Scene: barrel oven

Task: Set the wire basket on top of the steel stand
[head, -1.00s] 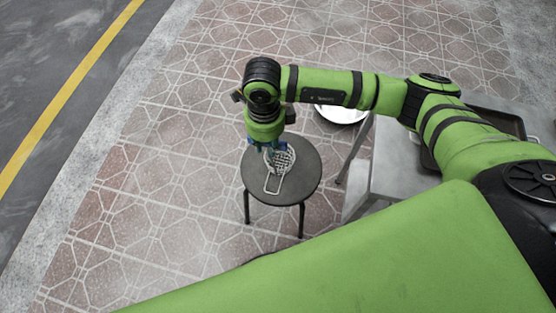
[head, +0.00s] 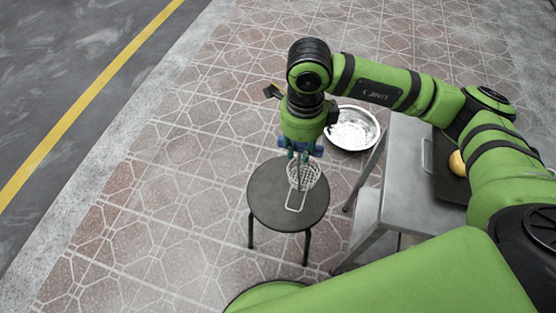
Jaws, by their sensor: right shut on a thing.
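The wire basket (head: 304,178) is a small mesh basket with a long loop handle. It shows over the round dark stool (head: 270,205), near the seat's right back part; I cannot tell whether it touches the seat. My right gripper (head: 300,158) points down from above and is shut on the basket at its far rim. The steel stand (head: 402,170) is the grey metal table to the right of the stool, partly hidden by my right arm. My left gripper is not in view.
A dark tray (head: 450,186) with a round golden bun (head: 457,163) lies on the steel stand, partly behind my arm. A metal bowl (head: 352,128) with white contents is on the tiled floor behind the stool. The floor left of the stool is clear.

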